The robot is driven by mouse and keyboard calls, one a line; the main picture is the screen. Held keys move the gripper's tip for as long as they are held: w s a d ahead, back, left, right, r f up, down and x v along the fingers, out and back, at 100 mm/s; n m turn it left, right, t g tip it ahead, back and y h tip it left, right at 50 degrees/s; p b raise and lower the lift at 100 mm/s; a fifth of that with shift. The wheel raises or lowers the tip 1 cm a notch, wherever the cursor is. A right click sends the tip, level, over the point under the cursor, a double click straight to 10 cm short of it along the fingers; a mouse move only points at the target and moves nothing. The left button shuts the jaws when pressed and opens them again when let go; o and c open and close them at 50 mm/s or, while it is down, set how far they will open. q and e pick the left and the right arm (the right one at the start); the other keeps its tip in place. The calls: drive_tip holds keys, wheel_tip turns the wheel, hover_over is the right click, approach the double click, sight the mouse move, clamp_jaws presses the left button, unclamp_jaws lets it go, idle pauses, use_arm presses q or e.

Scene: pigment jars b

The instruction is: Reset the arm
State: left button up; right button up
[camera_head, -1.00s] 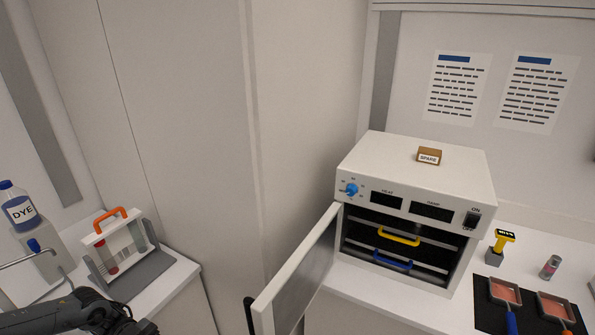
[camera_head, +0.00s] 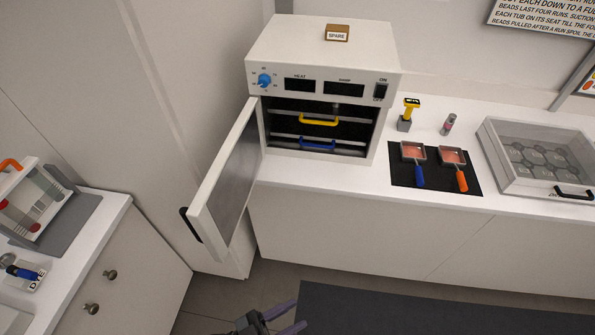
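My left gripper (camera_head: 299,312) shows at the bottom edge of the head view, a dark body with two purple-grey fingers. The fingers stand apart with nothing seen between them. It is over the floor in front of the counter, clear of the oven and its door. Most of the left arm is cut off by the frame's lower edge. My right gripper is out of view.
The white oven (camera_head: 300,88) stands on the counter with its door (camera_head: 228,178) swung open toward me. Two handled trays (camera_head: 412,152) lie on a black mat right of it. A glass-lidded box (camera_head: 490,150) stands farther right. A left counter holds a rack (camera_head: 72,212).

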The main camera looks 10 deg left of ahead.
use_arm(q)
drive_tip(key=w+a+f+n+y, duration=0.2)
drive_tip(key=w+a+n+y, duration=0.3)
drive_tip(key=a+n+y, duration=0.5)
drive_tip(key=s+a+f+m+g+y, duration=0.2)
drive_tip(key=s+a+f+g+y, duration=0.4)
drive_tip(key=s+g, duration=0.35)
wheel_tip(320, 180, up, 25)
drive_tip(key=p, duration=2.4)
drive_tip(key=shift+s+a+r+t+p, duration=0.15)
drive_tip(key=shift+s+a+t+p, duration=0.2)
drive_tip(key=shift+s+a+p, duration=0.05)
